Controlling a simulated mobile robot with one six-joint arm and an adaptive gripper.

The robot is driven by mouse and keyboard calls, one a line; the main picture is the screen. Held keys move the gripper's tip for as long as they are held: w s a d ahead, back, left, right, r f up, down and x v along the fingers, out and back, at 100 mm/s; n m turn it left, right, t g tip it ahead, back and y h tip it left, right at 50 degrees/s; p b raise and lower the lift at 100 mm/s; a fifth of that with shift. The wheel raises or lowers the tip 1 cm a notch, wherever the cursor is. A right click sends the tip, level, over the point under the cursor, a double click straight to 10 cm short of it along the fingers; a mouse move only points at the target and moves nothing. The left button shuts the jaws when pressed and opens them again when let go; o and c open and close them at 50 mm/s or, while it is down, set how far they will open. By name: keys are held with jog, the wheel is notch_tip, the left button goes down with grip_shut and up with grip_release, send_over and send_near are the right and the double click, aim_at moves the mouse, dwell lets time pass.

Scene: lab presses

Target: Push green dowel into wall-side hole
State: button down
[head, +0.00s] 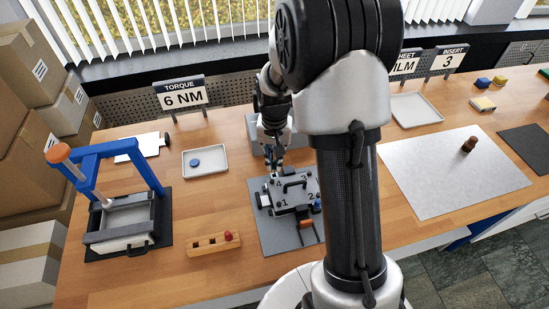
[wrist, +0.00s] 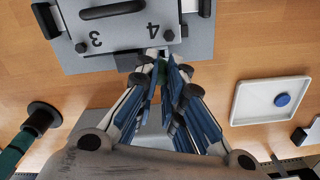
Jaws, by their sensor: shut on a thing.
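My gripper (wrist: 161,62) is shut on the green dowel (wrist: 162,70); only a small dark-green part shows between its fingertips. The fingertips are at the edge of a grey fixture plate (wrist: 120,22) marked 3 and 4, by corner 4. In the head view my gripper (head: 277,168) is at the back edge of this plate (head: 291,197), on the wall side. The hole is hidden by the fingers, and I cannot tell how deep the dowel sits.
A tray (head: 205,172) with a blue disc is left of the fixture. A wooden block (head: 205,248) with a red peg is in front, and a blue-framed press (head: 125,215) stands at left. A black-headed tool with a green handle (wrist: 14,152) is close by. My arm hides the centre.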

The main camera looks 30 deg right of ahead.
aim_at(274, 166)
jog(key=shift+f+b, duration=1.35)
jog(key=shift+f, duration=0.75)
jog(key=c, duration=1.6)
grip_release()
jog(key=shift+r, duration=0.1)
notch_tip(274, 166, up, 11)
jog(key=shift+f, duration=0.1)
jog(key=shift+r, duration=0.6)
